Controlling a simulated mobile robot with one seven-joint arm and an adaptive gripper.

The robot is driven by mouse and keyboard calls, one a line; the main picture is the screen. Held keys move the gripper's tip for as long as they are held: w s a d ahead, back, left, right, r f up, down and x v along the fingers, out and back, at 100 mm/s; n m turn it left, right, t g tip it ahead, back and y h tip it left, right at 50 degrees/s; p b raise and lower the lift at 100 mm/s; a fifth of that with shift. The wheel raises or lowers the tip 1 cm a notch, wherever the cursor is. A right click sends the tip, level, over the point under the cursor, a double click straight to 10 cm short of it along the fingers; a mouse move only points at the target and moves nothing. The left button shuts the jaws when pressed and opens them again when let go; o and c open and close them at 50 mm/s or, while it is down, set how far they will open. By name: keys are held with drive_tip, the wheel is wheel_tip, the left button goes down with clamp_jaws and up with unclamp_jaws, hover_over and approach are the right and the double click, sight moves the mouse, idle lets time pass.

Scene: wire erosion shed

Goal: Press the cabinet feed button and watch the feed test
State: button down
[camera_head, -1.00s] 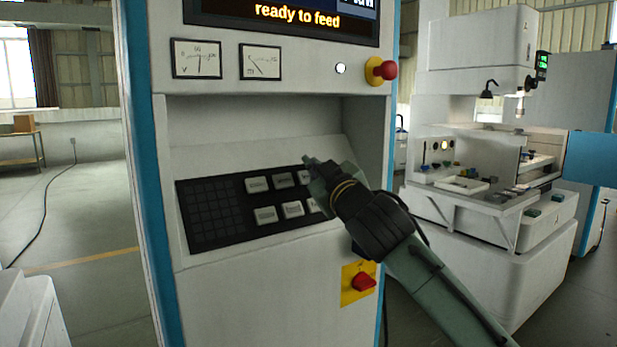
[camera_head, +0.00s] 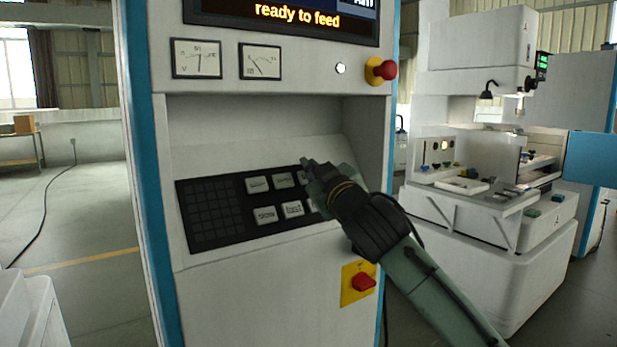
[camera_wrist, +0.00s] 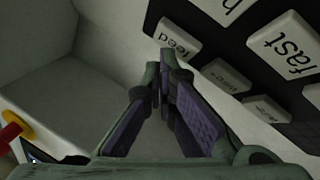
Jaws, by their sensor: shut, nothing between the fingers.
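The feed button (camera_wrist: 180,42), a pale key marked "feed", shows in the wrist view just beyond my fingertips. In the head view my gripper hides most of it. My gripper (camera_head: 307,164) is shut and empty, its tips over the right end of the upper key row. In the wrist view the closed fingertips (camera_wrist: 168,58) lie at the feed key's lower left edge; I cannot tell whether they touch it. The cabinet (camera_head: 240,285) is white with blue edges. Its screen (camera_head: 290,17) reads "ready to feed" in orange.
The dark key panel (camera_head: 213,212) has several other pale keys, including "fast" (camera_wrist: 285,48). A red emergency knob (camera_head: 385,70) is above right, and a red switch on a yellow plate (camera_head: 362,284) is below. A white machine (camera_head: 480,250) stands at the right.

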drive_tip(key=shift+w+a+f, duration=0.2)
drive_tip(key=shift+w+f, duration=0.05)
idle(0.6)
drive_tip(key=shift+s+r, duration=0.1)
drive_tip(key=shift+s+d+r, duration=0.35)
drive_tip(key=shift+s+d, duration=0.05)
drive_tip(key=shift+s, duration=0.05)
drive_tip(key=shift+r, duration=0.1)
drive_tip(key=s+d+r+p, duration=0.2)
drive_tip(key=s, duration=0.1)
drive_tip(key=shift+s+d+r, duration=0.15)
drive_tip(key=shift+d+r, duration=0.05)
drive_tip(key=shift+r, duration=0.15)
idle(0.4)
idle(0.4)
